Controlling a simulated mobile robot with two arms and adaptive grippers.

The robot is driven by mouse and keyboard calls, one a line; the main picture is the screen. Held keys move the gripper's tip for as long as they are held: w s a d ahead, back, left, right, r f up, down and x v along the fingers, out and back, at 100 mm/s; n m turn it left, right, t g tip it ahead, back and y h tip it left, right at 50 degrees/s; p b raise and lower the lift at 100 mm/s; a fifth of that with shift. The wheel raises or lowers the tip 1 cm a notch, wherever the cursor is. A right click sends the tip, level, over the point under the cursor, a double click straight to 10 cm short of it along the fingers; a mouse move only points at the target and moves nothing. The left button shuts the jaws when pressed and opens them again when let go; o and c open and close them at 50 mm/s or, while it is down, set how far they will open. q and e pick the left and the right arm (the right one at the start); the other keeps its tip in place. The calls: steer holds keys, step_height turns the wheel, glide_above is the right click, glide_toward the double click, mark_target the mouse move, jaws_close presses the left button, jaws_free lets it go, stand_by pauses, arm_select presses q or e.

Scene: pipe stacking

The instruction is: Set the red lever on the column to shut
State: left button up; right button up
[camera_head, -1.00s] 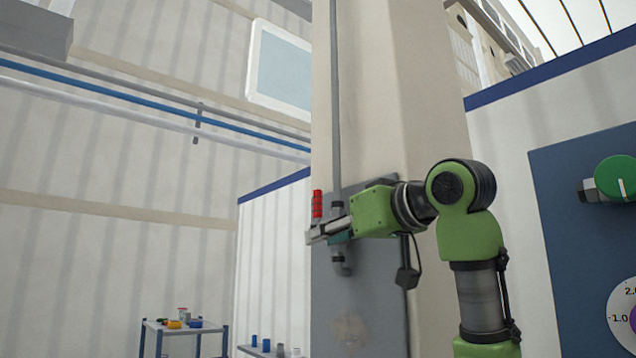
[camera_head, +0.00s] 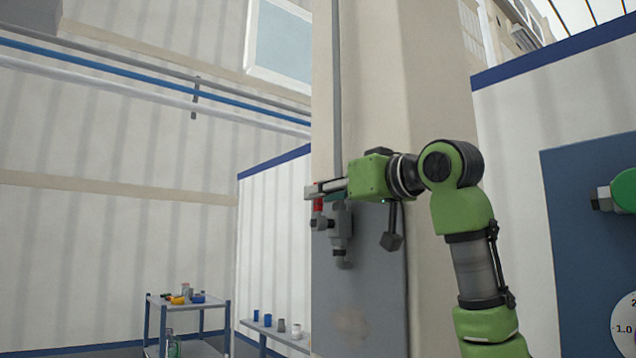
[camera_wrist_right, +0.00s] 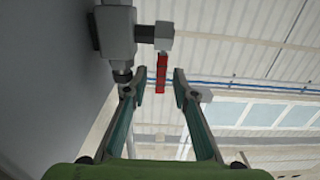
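The red lever (camera_head: 318,205) is on a grey valve (camera_head: 340,228) on the column. It stands upright from the valve's hub, its upper part hidden by my right gripper (camera_head: 316,190). In the right wrist view the red lever (camera_wrist_right: 162,73) reaches from the grey hub into the gap between my right gripper's fingertips (camera_wrist_right: 156,84). The fingers are open with space beside the lever; I see no clear contact. My left gripper is not in view.
The column (camera_head: 365,90) carries a vertical grey pipe (camera_head: 337,90) above the valve and a grey plate (camera_head: 375,290) behind it. A blue panel with a green knob (camera_head: 624,190) is at the right. A small cart (camera_head: 187,302) stands at lower left.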

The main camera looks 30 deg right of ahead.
steer(key=shift+w+a+p, duration=0.15)
steer(key=shift+w+p, duration=0.15)
steer(key=shift+w, duration=0.8)
jaws_close()
steer(key=shift+s, duration=0.1)
